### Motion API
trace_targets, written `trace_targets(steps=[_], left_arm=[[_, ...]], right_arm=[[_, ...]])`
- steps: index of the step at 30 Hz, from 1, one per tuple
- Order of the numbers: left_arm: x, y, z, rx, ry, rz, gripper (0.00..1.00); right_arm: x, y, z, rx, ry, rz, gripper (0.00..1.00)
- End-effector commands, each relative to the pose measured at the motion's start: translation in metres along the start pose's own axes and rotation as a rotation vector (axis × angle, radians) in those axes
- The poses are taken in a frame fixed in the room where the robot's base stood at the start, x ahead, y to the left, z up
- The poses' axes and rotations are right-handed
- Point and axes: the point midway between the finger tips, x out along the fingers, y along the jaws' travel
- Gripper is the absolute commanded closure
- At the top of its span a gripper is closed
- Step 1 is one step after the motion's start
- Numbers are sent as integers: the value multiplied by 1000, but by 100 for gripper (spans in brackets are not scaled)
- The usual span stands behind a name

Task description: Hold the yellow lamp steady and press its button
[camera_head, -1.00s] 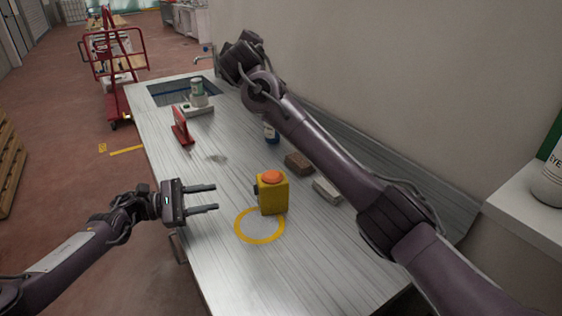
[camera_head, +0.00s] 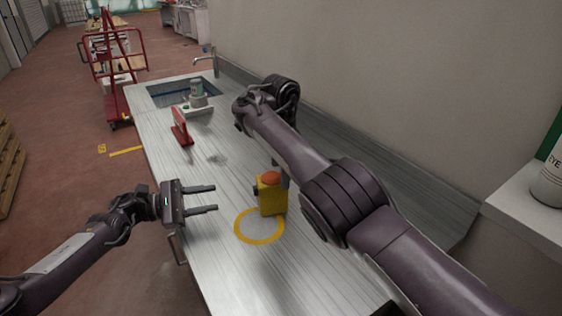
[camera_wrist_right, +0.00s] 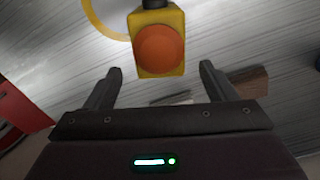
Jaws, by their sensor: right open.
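The yellow lamp (camera_head: 271,200) stands upright on the metal worktop, at the far edge of a yellow ring (camera_head: 243,236). Its orange button (camera_head: 271,177) is on top. My left gripper (camera_head: 213,198) is open and empty, to the left of the lamp and apart from it. My right arm reaches over the worktop from the right; its gripper is mostly hidden behind the arm in the head view, close to the lamp. In the right wrist view my right gripper (camera_wrist_right: 158,76) is open, with the lamp (camera_wrist_right: 146,20) and button (camera_wrist_right: 160,49) beyond and between its fingertips.
A brown block (camera_wrist_right: 249,82) shows in the right wrist view. A wall runs along the right. The near worktop is clear.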

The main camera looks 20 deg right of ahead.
Motion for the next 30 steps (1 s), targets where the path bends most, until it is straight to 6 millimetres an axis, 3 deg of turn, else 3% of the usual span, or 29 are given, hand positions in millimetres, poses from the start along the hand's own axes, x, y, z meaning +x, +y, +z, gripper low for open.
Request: trace_targets(steps=[3,12,25,30], left_arm=[[0,0,0,0,0,0,64],[0,0,0,0,0,0,64],[0,0,0,0,0,0,64],[0,0,0,0,0,0,64]], right_arm=[[20,0,-1,-2,1,1,22],[54,0,0,-6,1,2,22],[64,0,-1,-5,4,-2,22],[64,0,-1,-5,4,-2,43]])
